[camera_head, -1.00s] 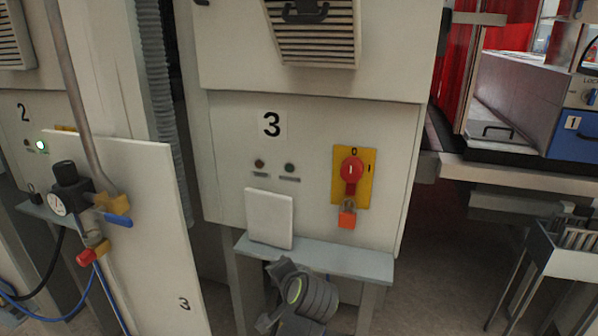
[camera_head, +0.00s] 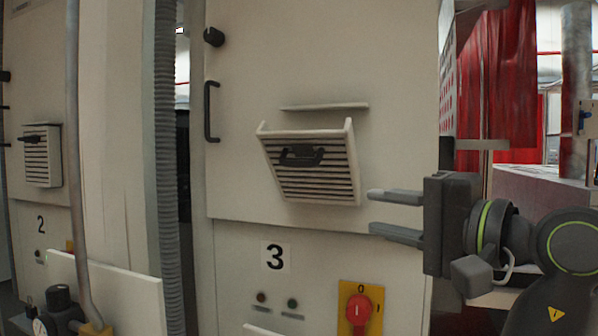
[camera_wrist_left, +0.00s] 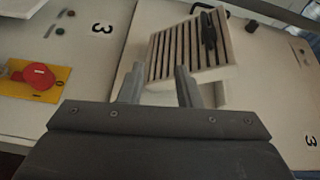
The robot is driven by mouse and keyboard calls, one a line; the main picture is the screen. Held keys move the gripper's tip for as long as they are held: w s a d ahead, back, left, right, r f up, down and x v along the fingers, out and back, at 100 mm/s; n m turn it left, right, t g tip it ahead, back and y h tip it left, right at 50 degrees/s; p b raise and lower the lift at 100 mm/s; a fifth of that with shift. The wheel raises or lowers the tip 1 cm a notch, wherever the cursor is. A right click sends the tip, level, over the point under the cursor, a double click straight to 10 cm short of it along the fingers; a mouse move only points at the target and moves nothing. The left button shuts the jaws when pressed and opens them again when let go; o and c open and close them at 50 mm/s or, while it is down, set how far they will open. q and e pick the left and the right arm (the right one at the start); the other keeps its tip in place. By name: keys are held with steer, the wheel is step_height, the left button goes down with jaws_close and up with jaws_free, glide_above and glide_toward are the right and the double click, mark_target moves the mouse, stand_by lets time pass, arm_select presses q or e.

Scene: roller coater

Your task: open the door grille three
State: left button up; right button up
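The door grille three (camera_head: 310,185) is a pale louvred panel with a black handle (camera_head: 301,156) on the cabinet above the label 3 (camera_head: 275,257). My left gripper (camera_head: 370,212) is just right of the grille, fingers pointing left, open and empty, apart from the handle. In the left wrist view the grille (camera_wrist_left: 190,48) and its handle (camera_wrist_left: 208,38) lie beyond my open fingertips (camera_wrist_left: 157,80). My right gripper is not in view.
A thin ledge (camera_head: 325,106) sits above the grille. A vertical black door handle (camera_head: 211,111) and a black knob (camera_head: 213,37) are at the door's left edge. A red switch on a yellow plate (camera_head: 360,310) is below. A ribbed hose (camera_head: 165,170) runs at left.

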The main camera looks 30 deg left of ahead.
arm_select(q)
steer(key=s+d+r+n+g, duration=0.1)
steer(key=s+d+r, duration=0.2)
steer(key=s+r, duration=0.15)
steer(key=p, duration=0.6)
glide_toward(305, 165)
steer(key=shift+y, duration=0.4)
steer(key=a+p, duration=0.1)
steer(key=a, duration=0.2)
steer(key=w+a+p, duration=0.1)
steer(key=a, duration=0.3)
steer(key=w+a+p, duration=0.1)
steer(key=a, duration=0.3)
steer(key=shift+a+p, duration=0.1)
steer(key=shift+p, duration=0.2)
steer(key=shift+w+a, duration=0.1)
steer(key=shift+a, duration=0.7)
jaws_close()
